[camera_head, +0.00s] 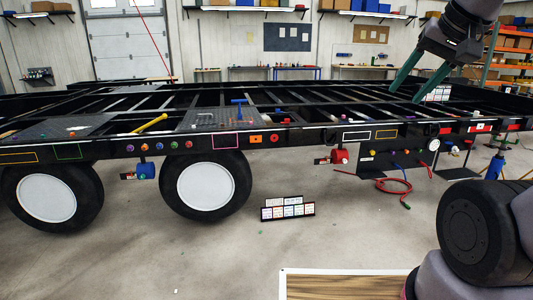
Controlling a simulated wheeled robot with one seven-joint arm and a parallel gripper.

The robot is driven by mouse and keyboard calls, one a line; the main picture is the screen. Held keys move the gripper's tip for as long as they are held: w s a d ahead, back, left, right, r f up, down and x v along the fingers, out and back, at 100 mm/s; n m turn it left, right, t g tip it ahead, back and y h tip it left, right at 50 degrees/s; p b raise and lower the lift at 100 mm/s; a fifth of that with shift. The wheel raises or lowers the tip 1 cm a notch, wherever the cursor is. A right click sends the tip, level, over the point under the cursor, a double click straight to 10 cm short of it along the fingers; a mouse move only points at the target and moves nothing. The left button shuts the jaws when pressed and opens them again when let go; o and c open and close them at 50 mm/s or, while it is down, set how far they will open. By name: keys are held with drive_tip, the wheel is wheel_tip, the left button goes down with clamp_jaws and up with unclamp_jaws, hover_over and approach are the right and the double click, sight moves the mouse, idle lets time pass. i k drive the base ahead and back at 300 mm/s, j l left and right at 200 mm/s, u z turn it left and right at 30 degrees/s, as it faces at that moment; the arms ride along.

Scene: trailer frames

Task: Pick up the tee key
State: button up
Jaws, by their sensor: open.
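A blue T-shaped tool (239,106), which looks like the tee key, stands upright on a dark perforated plate (205,119) on the trailer frame, left of centre. Its lower end is too small to make out clearly. My gripper (407,94) hangs at the upper right with its two green fingers pointing down and left, apart and with nothing seen between them. It is well to the right of the blue tool and not touching it.
The black trailer frame (300,126) spans the view, with coloured knobs along its edge. A yellow bar (150,124) lies left of the blue tool. A red hose (392,186) hangs at right. A label stand (287,209) is on the open floor in front.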

sight(242, 101)
drive_tip(key=i+j+u, duration=0.1)
drive_tip(key=i+j, duration=0.25)
drive_tip(key=i, duration=0.4)
drive_tip(key=i+j+u, duration=0.1)
drive_tip(key=i+j, duration=0.15)
drive_tip(key=i, duration=0.45)
drive_tip(key=i+j+u, duration=0.15)
drive_tip(key=i, duration=0.6)
drive_tip(key=i+j+u, duration=0.1)
drive_tip(key=i, duration=0.65)
drive_tip(key=j, duration=0.1)
